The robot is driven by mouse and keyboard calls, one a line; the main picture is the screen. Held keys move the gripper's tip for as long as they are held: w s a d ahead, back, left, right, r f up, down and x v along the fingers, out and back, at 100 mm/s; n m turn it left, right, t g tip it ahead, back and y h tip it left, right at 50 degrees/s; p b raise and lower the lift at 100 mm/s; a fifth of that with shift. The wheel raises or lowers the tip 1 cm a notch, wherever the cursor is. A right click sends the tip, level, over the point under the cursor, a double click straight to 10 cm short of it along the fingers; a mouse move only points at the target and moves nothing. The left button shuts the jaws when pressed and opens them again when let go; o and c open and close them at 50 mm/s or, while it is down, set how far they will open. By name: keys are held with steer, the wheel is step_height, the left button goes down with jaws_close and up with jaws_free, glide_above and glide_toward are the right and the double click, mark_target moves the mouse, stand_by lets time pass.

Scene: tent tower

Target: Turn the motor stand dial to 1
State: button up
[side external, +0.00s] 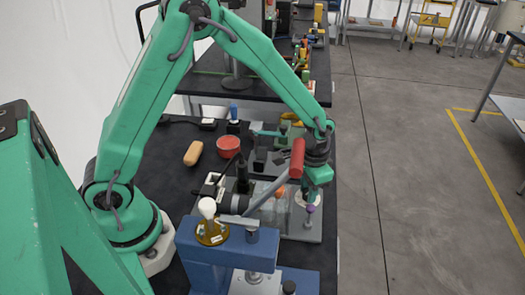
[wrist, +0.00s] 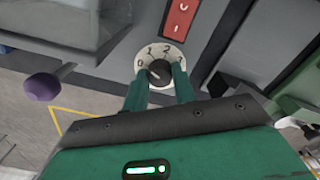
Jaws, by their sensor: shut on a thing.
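The dial (wrist: 148,58) shows in the wrist view as a pale round plate marked 0, 1 and 2, with a dark knob (wrist: 159,73) at its centre. It sits on the grey face of the motor stand (wrist: 120,70). My gripper (wrist: 159,76) has its two green fingers on either side of the knob and is shut on it. The knob's pointer is too small to read for certain. In the side external view my gripper (side external: 315,182) is low at the right part of the bench, and it largely hides the dial.
A red rocker switch (wrist: 180,18) is just above the dial. A purple ball-ended lever (wrist: 42,87) sticks out to the left. A blue machine (side external: 228,255) stands in front, and a red bowl (side external: 229,142) lies farther back. Open floor is to the right.

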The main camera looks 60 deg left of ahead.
steer(key=shift+d+m, duration=0.2)
steer(key=shift+m, duration=1.8)
steer(key=shift+w, duration=0.1)
steer(key=o, duration=1)
steer(key=shift+a, duration=0.1)
steer(key=shift+r, duration=0.1)
steer(key=shift+r, duration=3.8)
steer(key=shift+r, duration=0.15)
